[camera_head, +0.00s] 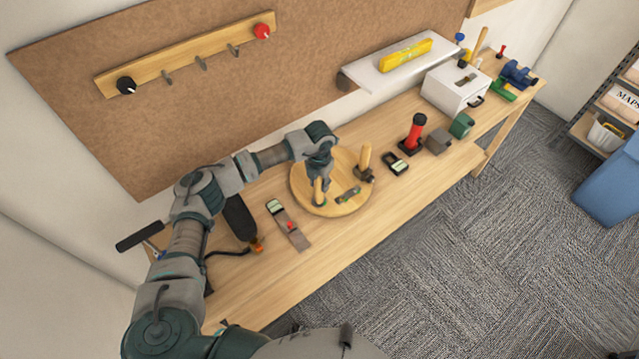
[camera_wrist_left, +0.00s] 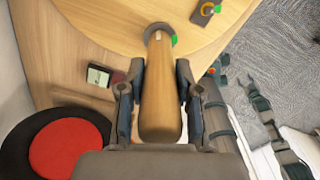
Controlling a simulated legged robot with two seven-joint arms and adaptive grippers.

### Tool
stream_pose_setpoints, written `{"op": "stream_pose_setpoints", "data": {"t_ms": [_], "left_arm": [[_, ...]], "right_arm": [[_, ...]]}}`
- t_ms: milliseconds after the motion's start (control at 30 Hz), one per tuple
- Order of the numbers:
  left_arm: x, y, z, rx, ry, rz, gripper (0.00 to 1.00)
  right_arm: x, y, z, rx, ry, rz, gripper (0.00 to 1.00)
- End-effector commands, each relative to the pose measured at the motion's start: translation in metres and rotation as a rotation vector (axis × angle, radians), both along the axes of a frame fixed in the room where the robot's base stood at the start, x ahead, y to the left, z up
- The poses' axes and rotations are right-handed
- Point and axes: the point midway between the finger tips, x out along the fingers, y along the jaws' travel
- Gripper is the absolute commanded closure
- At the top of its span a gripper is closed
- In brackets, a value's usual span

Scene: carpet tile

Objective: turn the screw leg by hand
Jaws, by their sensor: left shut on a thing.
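A round wooden disc (camera_head: 300,185) lies on the workbench, with a wooden leg (camera_head: 319,190) near its front left standing on it. My left gripper (camera_head: 321,177) reaches down from above onto this leg. In the left wrist view the leg (camera_wrist_left: 160,105) runs between the two fingers, which are shut on its sides. Its far end meets the disc (camera_wrist_left: 110,25) at a dark round fitting (camera_wrist_left: 158,30) with a green mark. A second wooden leg (camera_head: 365,157) stands at the disc's right edge. A flat dark fitting (camera_head: 348,195) lies on the disc. My right gripper is not in view.
A small dark device (camera_head: 396,163), a red upright tool (camera_head: 414,135) and a white box (camera_head: 455,88) stand to the right. Bare bench (camera_head: 340,235) shows in front of the disc.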

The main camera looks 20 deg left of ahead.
Motion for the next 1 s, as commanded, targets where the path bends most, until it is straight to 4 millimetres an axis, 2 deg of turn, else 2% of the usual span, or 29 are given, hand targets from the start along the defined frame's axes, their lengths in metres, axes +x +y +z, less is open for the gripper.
{"op": "stream_pose_setpoints", "data": {"t_ms": [200,833,900,1000], "left_arm": [[0.0,0.001,-0.004,0.002,0.0,-0.189,1.0],[-0.001,0.001,-0.004,0.003,0.003,-0.788,1.0],[0.0,0.001,-0.004,0.002,0.002,-0.854,1.0],[-0.001,0.001,-0.004,0.001,0.002,-0.948,1.0]], "right_arm": [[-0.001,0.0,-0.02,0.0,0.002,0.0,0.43],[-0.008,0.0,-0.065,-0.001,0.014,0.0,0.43],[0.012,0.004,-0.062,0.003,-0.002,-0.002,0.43],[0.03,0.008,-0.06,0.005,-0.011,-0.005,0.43]]}}
